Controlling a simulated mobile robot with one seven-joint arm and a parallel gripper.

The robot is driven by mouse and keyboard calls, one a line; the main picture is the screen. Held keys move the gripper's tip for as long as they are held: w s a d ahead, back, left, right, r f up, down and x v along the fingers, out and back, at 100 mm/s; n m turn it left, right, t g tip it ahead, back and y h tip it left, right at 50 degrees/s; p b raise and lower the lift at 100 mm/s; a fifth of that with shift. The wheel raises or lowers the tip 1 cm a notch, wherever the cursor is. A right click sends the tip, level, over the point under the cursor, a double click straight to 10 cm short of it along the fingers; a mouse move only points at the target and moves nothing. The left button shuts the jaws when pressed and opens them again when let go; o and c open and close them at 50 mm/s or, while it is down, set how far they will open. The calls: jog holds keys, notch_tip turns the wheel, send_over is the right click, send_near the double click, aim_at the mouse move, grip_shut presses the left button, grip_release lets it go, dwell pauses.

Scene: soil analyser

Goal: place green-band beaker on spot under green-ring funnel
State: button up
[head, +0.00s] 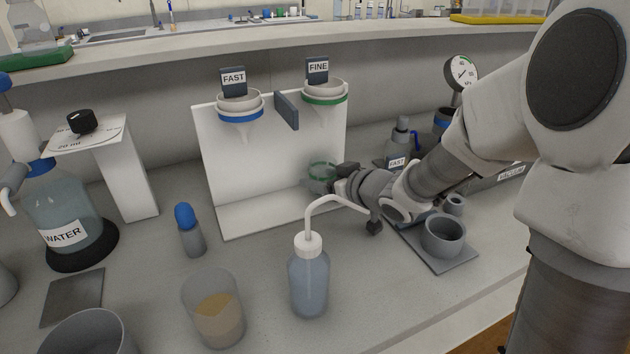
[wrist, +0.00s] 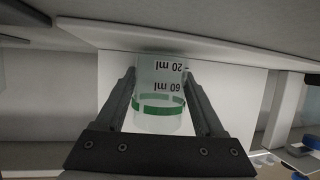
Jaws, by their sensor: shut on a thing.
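The green-band beaker (head: 322,177) is clear, with a green band near its rim. My gripper (head: 337,182) is shut on it at the right end of the white stand, below the green-ring funnel. In the wrist view the beaker (wrist: 160,105) sits between the two fingers of my gripper (wrist: 160,95), with 20 ml and 60 ml marks showing upside down. The green-ring funnel (head: 324,96), labelled FINE, hangs on the stand's right side. The stand's white base (head: 270,210) lies under both funnels. I cannot tell whether the beaker touches the base.
The blue-ring funnel (head: 240,112), labelled FAST, hangs at left. A wash bottle (head: 308,280) with a bent spout stands in front of my gripper. A beaker with brown contents (head: 214,312) and a blue-capped bottle (head: 189,230) stand left. A mortar (head: 442,236) stands right.

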dwell(0.3)
jog(key=shift+f, duration=0.2)
jog(key=o, duration=1.4)
jog(key=shift+r, duration=0.2)
jog(key=p+v, duration=0.4)
jog(key=v, duration=0.6)
jog(key=shift+s+d+r, duration=0.2)
jog(key=shift+d, duration=0.05)
jog(key=shift+s+d+r+p, duration=0.15)
jog(key=shift+s+d+p, duration=0.25)
jog(key=shift+s, duration=0.2)
